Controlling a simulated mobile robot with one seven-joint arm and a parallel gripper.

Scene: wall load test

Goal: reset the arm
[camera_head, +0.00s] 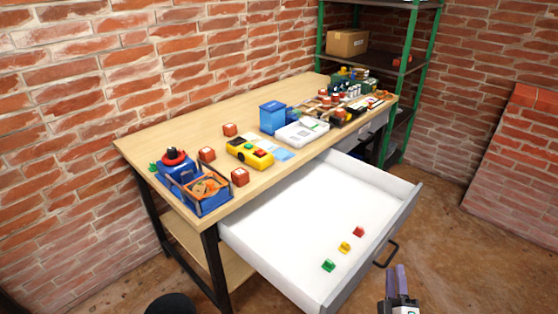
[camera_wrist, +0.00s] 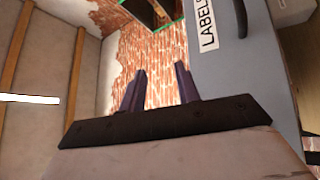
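My gripper (camera_head: 396,272) is at the lower right of the head view, in front of the open drawer's handle side and apart from it as far as I can see. In the wrist view my gripper (camera_wrist: 162,76) shows two purple-grey fingers spread apart with nothing between them. Behind them is a brick wall, and a grey drawer front (camera_wrist: 233,90) with a "LABELS" tag and a dark handle is at the right.
The drawer (camera_head: 290,215) is pulled out from the wooden workbench (camera_head: 190,118). Red (camera_head: 359,231), yellow (camera_head: 345,247) and green (camera_head: 328,265) pieces lie in it. Several boxes, devices and red blocks crowd the benchtop. A green-framed shelf (camera_head: 413,75) stands behind. Floor at right is clear.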

